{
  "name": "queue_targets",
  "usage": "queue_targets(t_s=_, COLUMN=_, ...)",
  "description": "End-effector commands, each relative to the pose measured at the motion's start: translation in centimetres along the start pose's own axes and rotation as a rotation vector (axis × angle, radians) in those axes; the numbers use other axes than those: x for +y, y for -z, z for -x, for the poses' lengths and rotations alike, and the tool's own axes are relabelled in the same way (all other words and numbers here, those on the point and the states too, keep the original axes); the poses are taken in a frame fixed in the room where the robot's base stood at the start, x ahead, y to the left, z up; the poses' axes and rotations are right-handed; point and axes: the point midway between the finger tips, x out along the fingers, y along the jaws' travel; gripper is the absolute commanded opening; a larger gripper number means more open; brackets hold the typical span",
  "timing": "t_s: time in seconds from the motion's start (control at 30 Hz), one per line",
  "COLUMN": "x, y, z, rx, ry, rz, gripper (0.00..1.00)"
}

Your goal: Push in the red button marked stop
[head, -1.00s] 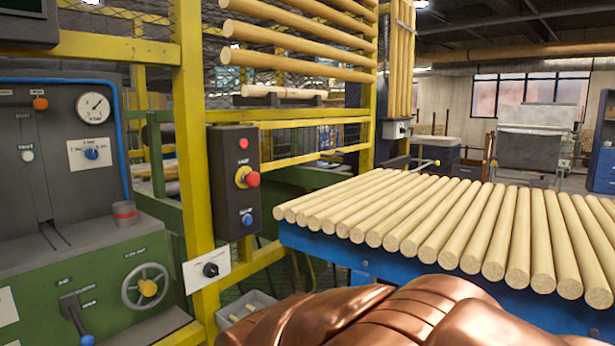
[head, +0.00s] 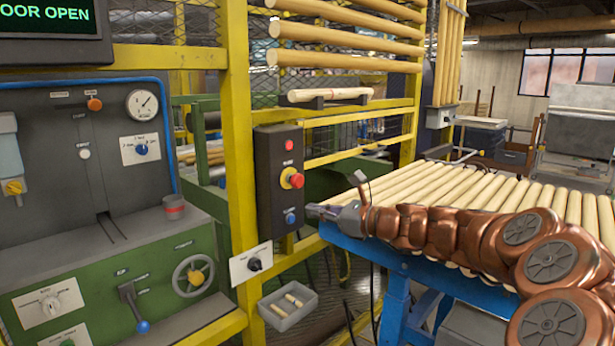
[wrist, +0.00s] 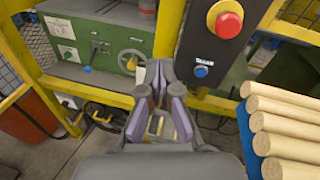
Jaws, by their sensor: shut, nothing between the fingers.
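A black control box (head: 268,195) hangs on the yellow post. Its large red button (head: 297,180) has a yellow surround and stands out from the face; any label is too small to read. In the wrist view the red button (wrist: 229,25) is at the upper right. My gripper (head: 312,211) is shut and empty. In the head view it shows just right of the box's lower part, lower than the red button. In the wrist view my gripper (wrist: 163,78) points left of and below the button, apart from it.
A smaller red part (head: 289,145) and a blue button (head: 291,219) share the box. Wooden rods (head: 480,185) lie on a blue-framed table (head: 375,252) under my arm. A green machine (head: 80,290) stands at left, a grey bin (head: 287,316) below.

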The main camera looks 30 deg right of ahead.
Motion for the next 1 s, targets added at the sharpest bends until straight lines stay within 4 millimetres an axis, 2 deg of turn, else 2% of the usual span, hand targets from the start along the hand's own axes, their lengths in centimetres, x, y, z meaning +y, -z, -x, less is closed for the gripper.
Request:
queue_targets(t_s=0.03, x=-2.7, y=-0.1, z=1.4, rx=-0.022, ry=0.061, rz=-0.061, gripper=0.0)
queue_targets(t_s=0.13, x=-6.0, y=-0.1, z=3.4, rx=-0.056, ry=0.142, rz=-0.145, gripper=0.0)
queue_targets(t_s=0.2, x=-7.2, y=-0.1, z=4.3, rx=-0.073, ry=0.174, rz=-0.177, gripper=0.0)
queue_targets(t_s=0.33, x=-8.0, y=-0.1, z=4.3, rx=-0.082, ry=0.19, rz=-0.198, gripper=0.0)
queue_targets(t_s=0.57, x=-8.3, y=-0.3, z=1.5, rx=-0.079, ry=0.185, rz=-0.196, gripper=0.0)
queue_targets(t_s=1.0, x=-9.6, y=-0.8, z=-5.6, rx=-0.078, ry=0.184, rz=-0.192, gripper=0.0)
